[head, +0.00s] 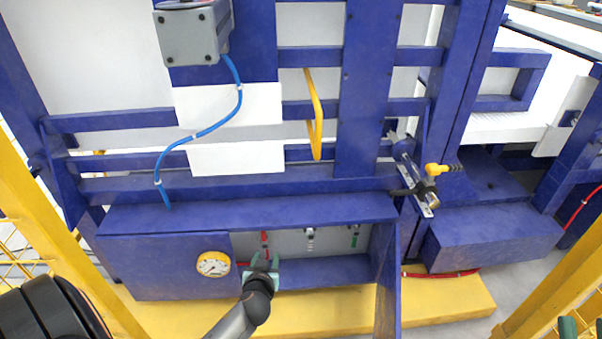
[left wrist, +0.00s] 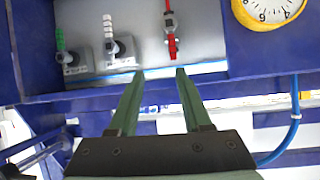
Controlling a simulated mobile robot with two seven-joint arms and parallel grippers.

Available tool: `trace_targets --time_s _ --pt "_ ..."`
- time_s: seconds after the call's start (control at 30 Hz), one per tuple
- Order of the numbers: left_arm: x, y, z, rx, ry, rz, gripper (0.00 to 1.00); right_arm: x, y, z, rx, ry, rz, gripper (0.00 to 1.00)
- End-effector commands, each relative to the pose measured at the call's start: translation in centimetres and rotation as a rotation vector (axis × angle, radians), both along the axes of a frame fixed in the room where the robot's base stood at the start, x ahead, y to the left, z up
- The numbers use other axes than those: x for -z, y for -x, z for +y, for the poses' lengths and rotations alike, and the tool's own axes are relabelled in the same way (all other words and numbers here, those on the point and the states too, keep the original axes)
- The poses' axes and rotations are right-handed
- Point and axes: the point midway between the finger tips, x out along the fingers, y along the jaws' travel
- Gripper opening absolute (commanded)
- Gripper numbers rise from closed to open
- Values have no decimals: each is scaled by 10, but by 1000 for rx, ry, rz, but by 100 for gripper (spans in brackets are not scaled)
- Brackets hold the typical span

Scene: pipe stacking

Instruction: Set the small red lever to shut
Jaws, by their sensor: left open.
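The small red lever (head: 264,239) is on a grey panel inside a recess of the blue frame, right of the gauge. It also shows in the left wrist view (left wrist: 172,46), with its handle in line with its valve body and its end toward my fingers. My left gripper (head: 262,262) is open and in front of the recess, close to the lever in the head view. In the left wrist view its two green fingers (left wrist: 160,72) are apart, with nothing between them. The lever's end lies just beyond the fingertips; no contact shows. Green parts at the head view's bottom right may be my right gripper (head: 568,327), mostly cut off.
A white lever (head: 310,236) and a green lever (head: 354,237) sit to the right on the same panel. A round yellow gauge (head: 213,264) is on the left. The recess has a blue top ledge (head: 250,213) and a side wall (head: 387,285).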

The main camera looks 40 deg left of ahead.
Motion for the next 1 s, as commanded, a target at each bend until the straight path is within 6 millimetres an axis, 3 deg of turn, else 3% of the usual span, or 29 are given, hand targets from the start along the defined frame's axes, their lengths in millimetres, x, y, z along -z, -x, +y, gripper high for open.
trace_targets --time_s 0.03,0.3,0.47,0.8,1.0 --pt "17 -6 9 -32 -5 -24 49 8 8 2 -13 -4 -57 28" --pt "21 -17 32 -115 -16 -93 49 -7 32 5 -46 -16 -192 28" --pt "27 -30 44 -118 -18 -96 49 -2 32 5 -46 -11 -194 28" --pt "56 -79 84 -116 -17 -95 49 31 31 9 -38 13 -184 28" --pt "65 -97 100 -116 -16 -94 49 44 30 11 -34 26 -179 28"
